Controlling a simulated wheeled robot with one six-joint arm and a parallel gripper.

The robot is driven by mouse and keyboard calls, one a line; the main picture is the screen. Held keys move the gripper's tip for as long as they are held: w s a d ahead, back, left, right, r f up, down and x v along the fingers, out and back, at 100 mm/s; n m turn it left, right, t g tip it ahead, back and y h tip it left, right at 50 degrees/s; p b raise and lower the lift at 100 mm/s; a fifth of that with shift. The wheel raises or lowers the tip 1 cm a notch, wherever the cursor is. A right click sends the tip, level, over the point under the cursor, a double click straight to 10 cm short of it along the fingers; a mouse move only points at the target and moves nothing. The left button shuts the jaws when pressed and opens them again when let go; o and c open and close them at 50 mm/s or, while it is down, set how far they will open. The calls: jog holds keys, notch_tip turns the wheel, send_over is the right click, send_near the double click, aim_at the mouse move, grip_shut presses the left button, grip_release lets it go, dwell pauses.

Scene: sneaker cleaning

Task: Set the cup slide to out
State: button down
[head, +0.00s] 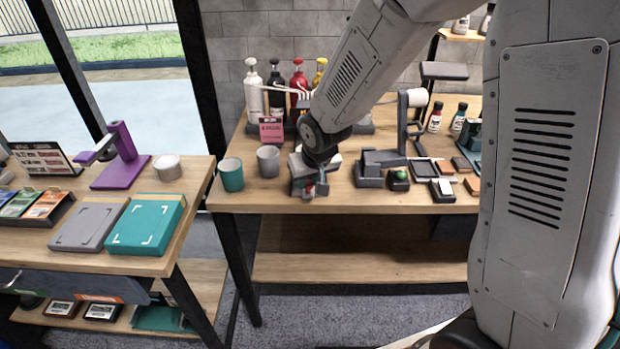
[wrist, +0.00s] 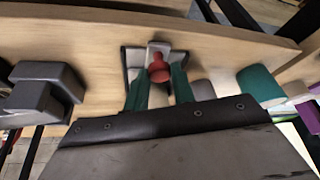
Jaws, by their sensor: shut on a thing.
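The cup slide is a small grey unit (head: 299,186) near the front edge of the right table, mostly hidden behind my arm in the head view. In the wrist view its pale plate (wrist: 160,46) sits in a dark frame, with a red knob (wrist: 158,72) on it. My gripper (wrist: 158,80) has its two teal fingers on either side of the red knob and is shut on it. In the head view my gripper (head: 321,186) points down at the unit. How far the slide is out cannot be told.
A teal cup (head: 231,175) and a grey cup (head: 268,161) stand just left of the unit. Pump bottles (head: 275,93) and a pink sign (head: 271,130) stand behind. A dark grey stand (head: 371,171) is close on the right. The floor in front is clear.

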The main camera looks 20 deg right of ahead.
jog(key=shift+s+f, duration=0.15)
jog(key=shift+s, duration=0.1)
jog(key=c, duration=1.2)
grip_release()
jog(key=shift+r, duration=0.2)
jog(key=shift+s+r, duration=0.15)
jog(key=shift+r, duration=0.2)
jog(key=v, duration=0.7)
